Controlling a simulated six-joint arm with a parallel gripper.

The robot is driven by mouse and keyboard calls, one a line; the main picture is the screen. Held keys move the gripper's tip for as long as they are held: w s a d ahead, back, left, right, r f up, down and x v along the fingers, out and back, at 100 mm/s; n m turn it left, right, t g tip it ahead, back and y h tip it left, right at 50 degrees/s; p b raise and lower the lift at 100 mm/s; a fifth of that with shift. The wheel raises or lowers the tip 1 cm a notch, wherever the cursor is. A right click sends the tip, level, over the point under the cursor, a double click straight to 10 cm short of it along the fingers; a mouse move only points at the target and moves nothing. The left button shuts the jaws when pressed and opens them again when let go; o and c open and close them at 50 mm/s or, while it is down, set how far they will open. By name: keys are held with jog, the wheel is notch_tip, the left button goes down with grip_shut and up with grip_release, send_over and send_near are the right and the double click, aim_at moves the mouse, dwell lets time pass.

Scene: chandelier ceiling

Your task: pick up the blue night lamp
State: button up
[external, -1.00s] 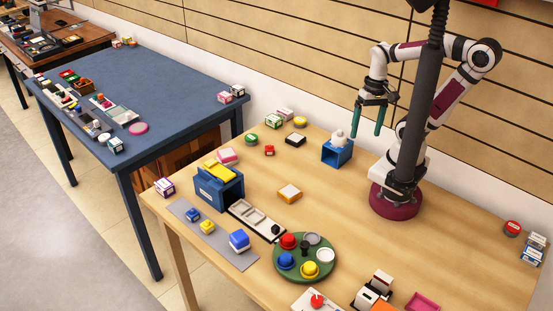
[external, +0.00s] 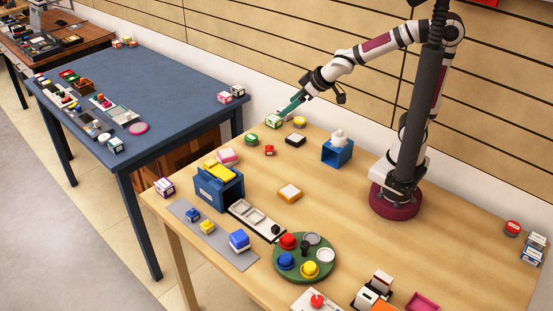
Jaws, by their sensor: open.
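I cannot tell for sure which blue thing is the night lamp. Blue candidates are a rounded blue piece (external: 286,261) on the round green tray (external: 318,279), a blue-and-white block (external: 239,239) and a small blue piece (external: 193,215) on the grey mat (external: 221,245), and an open blue box (external: 337,155) with a white rounded object on top. My gripper (external: 282,112) has teal fingers, is open, and reaches down-left at the table's back edge, by a green-and-white box (external: 273,121). It is apart from all the blue candidates.
A larger blue box (external: 219,190) with a yellow top stands at the left beside a white compartment tray (external: 257,221). A yellow round piece (external: 299,122), a black-and-white block (external: 295,140) and a green round piece (external: 251,140) lie near my gripper. The table's middle right is clear.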

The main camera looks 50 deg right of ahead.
aim_at(240, 235)
jog(key=s+a+n+y, duration=0.1)
jog(key=a+n+y, duration=0.5)
jog(key=a, duration=0.9)
jog(key=s+a+n+g+y, duration=0.5)
jog(key=s+a, duration=0.5)
jog(key=a, duration=0.1)
jog(key=shift+n, duration=0.3)
jog(key=f, duration=2)
jog(key=shift+s+a+f, duration=0.2)
jog(key=shift+s+a, duration=0.15)
jog(key=shift+a, duration=0.05)
jog(key=x, duration=0.7)
jog(key=shift+a+f, duration=0.1)
jog(key=shift+a, duration=0.05)
grip_shut()
